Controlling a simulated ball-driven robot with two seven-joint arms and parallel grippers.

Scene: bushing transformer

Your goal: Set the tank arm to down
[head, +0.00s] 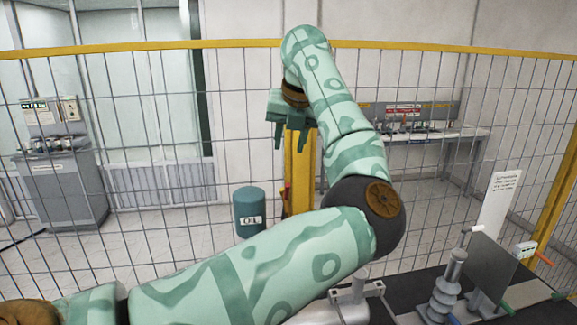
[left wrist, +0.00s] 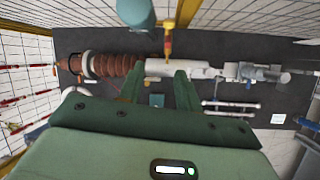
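My left gripper (head: 291,137) is raised high in the head view, fingers pointing down in front of a yellow post. In the left wrist view my gripper (left wrist: 160,86) has its fingers spread, with nothing held between them. Below and beyond them lies the pale tank (left wrist: 158,68) of a long horizontal bushing assembly. A thin yellow and orange upright part (left wrist: 168,42) stands by the tank; I cannot tell whether it is the tank arm. In the head view the tank (head: 347,312) is mostly hidden behind my arm. My right gripper is not in view.
A brown ribbed insulator (left wrist: 112,66) extends left from the tank. A grey ribbed insulator (head: 445,285) and a dark panel (head: 490,262) stand at lower right. A blue-green cylinder (head: 250,208) stands on the floor. A wire fence with a yellow rail (head: 130,47) runs behind.

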